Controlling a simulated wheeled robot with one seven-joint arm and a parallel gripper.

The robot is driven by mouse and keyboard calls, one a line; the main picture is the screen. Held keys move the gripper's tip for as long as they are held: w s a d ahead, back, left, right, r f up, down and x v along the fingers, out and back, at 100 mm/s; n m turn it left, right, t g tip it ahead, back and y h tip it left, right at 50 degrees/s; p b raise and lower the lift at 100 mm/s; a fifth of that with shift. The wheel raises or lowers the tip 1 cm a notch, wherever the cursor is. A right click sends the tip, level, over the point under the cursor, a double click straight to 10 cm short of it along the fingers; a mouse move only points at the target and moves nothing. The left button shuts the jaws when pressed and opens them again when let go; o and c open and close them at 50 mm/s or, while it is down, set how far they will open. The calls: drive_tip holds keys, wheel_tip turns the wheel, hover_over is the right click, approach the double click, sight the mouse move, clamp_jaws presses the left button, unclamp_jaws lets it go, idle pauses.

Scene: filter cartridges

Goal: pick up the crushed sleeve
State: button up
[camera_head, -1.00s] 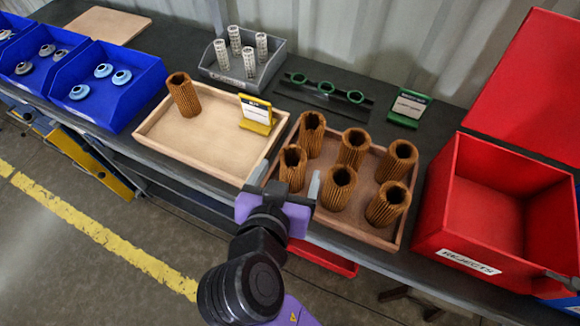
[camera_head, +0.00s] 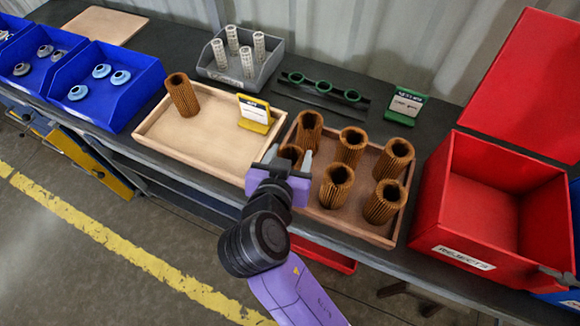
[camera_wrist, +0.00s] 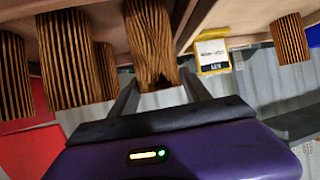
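The crushed sleeve (camera_wrist: 150,38) is a brown pleated tube with buckled, uneven pleats; it lies straight ahead of my gripper (camera_wrist: 158,85) in the wrist view. In the head view this sleeve (camera_head: 291,152) stands at the front left of the right-hand tray (camera_head: 345,229), mostly hidden behind my gripper (camera_head: 288,158). My gripper is open, with its two fingers apart. The fingertips are close to the sleeve, one toward each side; I cannot tell whether they touch it.
Several other brown sleeves (camera_head: 350,147) stand close by in the same tray. The left tray (camera_head: 190,147) holds one sleeve (camera_head: 182,95) and a yellow sign (camera_head: 256,113). A red rejects bin (camera_head: 440,225) stands at the right. Blue bins (camera_head: 130,105) stand at the left.

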clamp_jaws()
